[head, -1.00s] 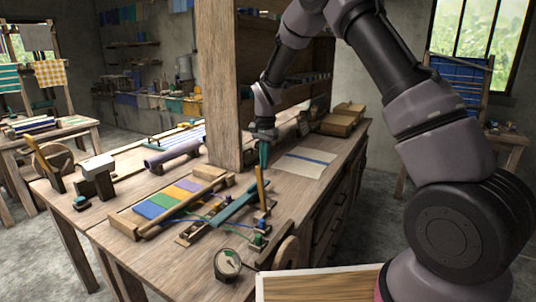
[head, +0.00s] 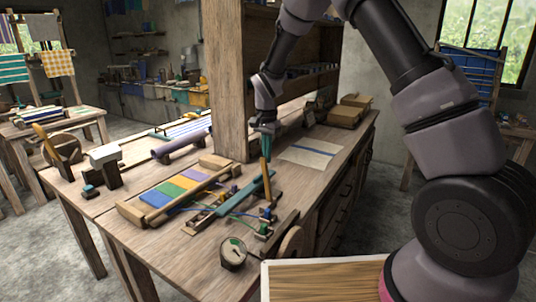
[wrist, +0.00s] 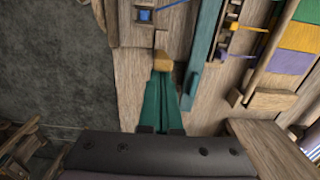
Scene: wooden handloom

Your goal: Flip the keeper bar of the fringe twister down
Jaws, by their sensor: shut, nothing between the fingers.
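The fringe twister stands near the front right of the bench, with small green clips (head: 265,230) and coloured cords. Its keeper bar (head: 265,181) is a yellow-orange stick standing nearly upright. In the wrist view its end shows as an ochre block (wrist: 163,61). My gripper (head: 266,152) has teal fingers, which are shut and point down at the bar's top. In the wrist view, the fingertips (wrist: 162,78) lie right at the ochre end. I cannot tell whether they touch it. The bar's lower part is hidden in the wrist view.
A teal beam (head: 246,199) lies just left of the bar, beside a frame with striped cloth (head: 181,192). A thick wooden post (head: 231,90) rises behind.

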